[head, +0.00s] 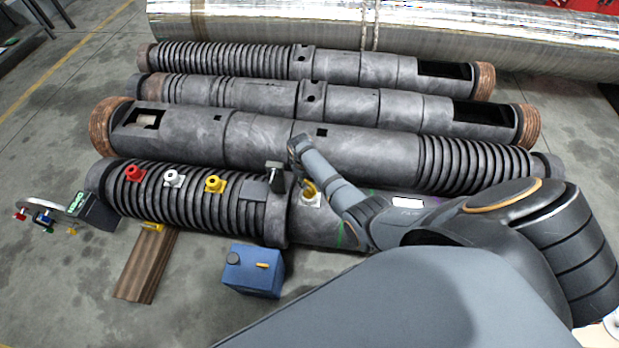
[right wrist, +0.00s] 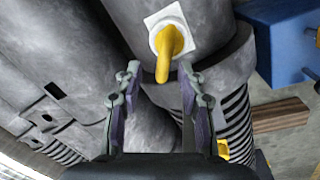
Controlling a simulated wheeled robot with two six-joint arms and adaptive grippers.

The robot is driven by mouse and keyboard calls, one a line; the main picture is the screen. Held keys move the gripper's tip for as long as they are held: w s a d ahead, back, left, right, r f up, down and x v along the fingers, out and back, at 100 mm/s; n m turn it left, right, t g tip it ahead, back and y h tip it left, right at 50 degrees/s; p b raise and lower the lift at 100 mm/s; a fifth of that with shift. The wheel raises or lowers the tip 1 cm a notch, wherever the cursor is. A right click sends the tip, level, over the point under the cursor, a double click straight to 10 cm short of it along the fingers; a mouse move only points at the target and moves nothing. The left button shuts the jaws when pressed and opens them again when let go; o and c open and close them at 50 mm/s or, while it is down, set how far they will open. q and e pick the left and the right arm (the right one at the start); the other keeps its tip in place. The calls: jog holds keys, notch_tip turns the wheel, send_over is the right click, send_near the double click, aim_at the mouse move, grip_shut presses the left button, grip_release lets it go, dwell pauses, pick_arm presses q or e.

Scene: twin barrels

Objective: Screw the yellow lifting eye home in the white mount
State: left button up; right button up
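The yellow lifting eye (head: 308,188) stands in the white mount (head: 313,201) on the nearest dark barrel. In the right wrist view the lifting eye (right wrist: 168,48) rises from the middle of the square white mount (right wrist: 156,20); how deep its thread sits I cannot tell. My left gripper is not in view.
Red (head: 134,175), white (head: 174,179) and yellow (head: 214,184) fittings sit on the barrel's ribbed part (head: 160,200). A blue box (head: 252,272) and a wooden plank (head: 146,268) lie in front. More barrels (head: 270,137) lie behind. Floor at lower left is clear.

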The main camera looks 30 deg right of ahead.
aim_at(310, 192)
jog(key=shift+f+b, duration=0.95)
jog(key=shift+f, duration=0.5)
grip_shut()
